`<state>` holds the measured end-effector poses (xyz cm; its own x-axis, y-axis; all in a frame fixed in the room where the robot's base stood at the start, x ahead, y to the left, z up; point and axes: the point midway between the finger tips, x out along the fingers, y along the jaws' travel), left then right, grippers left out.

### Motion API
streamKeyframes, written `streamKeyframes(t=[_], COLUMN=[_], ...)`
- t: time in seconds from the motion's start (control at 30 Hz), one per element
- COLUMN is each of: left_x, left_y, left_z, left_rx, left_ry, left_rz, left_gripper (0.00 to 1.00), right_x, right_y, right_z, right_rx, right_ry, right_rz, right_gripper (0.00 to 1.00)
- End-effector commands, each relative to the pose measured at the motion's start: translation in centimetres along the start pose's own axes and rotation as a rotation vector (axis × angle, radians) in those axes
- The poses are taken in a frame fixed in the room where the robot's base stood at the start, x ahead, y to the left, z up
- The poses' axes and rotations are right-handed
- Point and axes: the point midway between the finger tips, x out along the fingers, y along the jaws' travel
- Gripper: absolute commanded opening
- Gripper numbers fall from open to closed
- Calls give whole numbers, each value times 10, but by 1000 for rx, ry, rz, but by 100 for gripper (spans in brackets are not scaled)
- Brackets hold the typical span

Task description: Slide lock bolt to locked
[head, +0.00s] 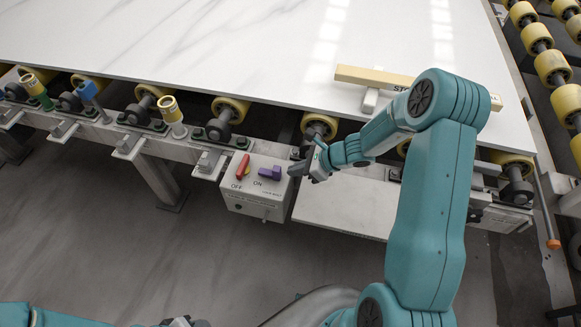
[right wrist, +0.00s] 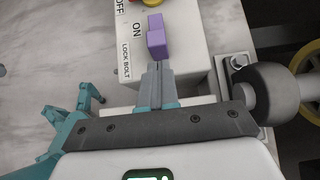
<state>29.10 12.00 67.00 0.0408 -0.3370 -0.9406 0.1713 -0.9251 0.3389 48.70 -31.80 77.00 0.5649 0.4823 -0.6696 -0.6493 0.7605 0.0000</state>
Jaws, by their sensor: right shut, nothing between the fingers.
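The lock bolt box (head: 262,198) is a pale box on the conveyor's front rail, marked OFF at left and ON at right. A purple block (head: 270,173) sits at the ON side, and it also shows in the right wrist view (right wrist: 157,40). A red handle (head: 242,165) and a small yellow part (head: 247,173) are at the OFF side. My right gripper (head: 299,171) is shut and empty just right of the purple block. In the right wrist view its fingertips (right wrist: 157,68) are close to the block; contact is unclear. My left gripper cannot be made out clearly.
A large white stone slab (head: 220,50) lies on yellow rollers (head: 233,107) behind the box. A yellow bar marked STO (head: 360,76), partly covered by my right arm, lies on the slab. Green, blue and yellow posts stand along the rail to the left. The floor in front is open.

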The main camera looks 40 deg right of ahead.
Motion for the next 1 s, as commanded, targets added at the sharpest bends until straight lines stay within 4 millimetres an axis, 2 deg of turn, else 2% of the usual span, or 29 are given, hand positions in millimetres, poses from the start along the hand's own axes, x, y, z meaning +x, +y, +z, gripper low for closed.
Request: streamKeyframes(t=[0.2, 0.57, 0.8, 1.0], left_x=[-4, -3, 8, 8], left_y=[1, 1, -3, -3], left_z=[0, 0, 0, 0], left_rx=[0, 0, 0, 0], left_ry=[0, 0, 0, 0], left_rz=[0, 0, 0, 0], left_gripper=[43, 43, 43, 43], right_x=[12, 14, 43, 48], right_y=[0, 0, 0, 0], right_z=[12, 13, 36, 43], right_rx=[-1, 0, -3, 1], right_ry=[0, 0, 0, 0], right_rz=[1, 1, 2, 1], right_gripper=[0, 0, 0, 0])
